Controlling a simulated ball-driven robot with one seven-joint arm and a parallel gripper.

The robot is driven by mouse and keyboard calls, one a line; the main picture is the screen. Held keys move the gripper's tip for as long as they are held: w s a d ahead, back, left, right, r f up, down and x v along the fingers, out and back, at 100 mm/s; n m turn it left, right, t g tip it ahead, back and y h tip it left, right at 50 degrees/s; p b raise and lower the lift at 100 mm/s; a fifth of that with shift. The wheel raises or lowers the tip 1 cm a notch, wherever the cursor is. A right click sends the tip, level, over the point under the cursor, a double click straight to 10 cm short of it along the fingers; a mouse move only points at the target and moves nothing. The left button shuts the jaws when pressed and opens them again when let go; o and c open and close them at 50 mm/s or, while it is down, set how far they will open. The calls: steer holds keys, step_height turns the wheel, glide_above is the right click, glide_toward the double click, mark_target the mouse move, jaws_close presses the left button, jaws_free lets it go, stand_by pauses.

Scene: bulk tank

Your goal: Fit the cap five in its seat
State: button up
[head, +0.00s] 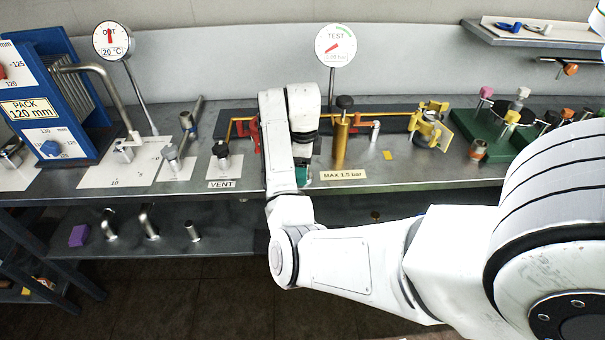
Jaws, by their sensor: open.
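No cap with a readable five shows in the head view, so I cannot tell which piece is cap five or which spot is its seat. My gripper (303,145) is over the bench in the middle, pointing down, left of the brass cylinder (340,145). It is open, but my forearm hides most of its fingers and what lies between them. A small teal piece (302,175) shows low beside my arm, close to the bench top; I cannot tell whether the gripper touches it. Red clamp pieces (254,132) show along the yellow pipe beside my arm.
The black VENT knob (221,150) and a grey valve (171,155) stand left of my arm. A yellow clamp (430,125) and a green rack (500,130) with coloured knobs are to the right. The TEST gauge (336,45) stands behind. A purple block (79,235) lies on the lower shelf.

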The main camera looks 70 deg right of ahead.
steer(key=c, duration=1.2)
steer(key=shift+r, duration=0.1)
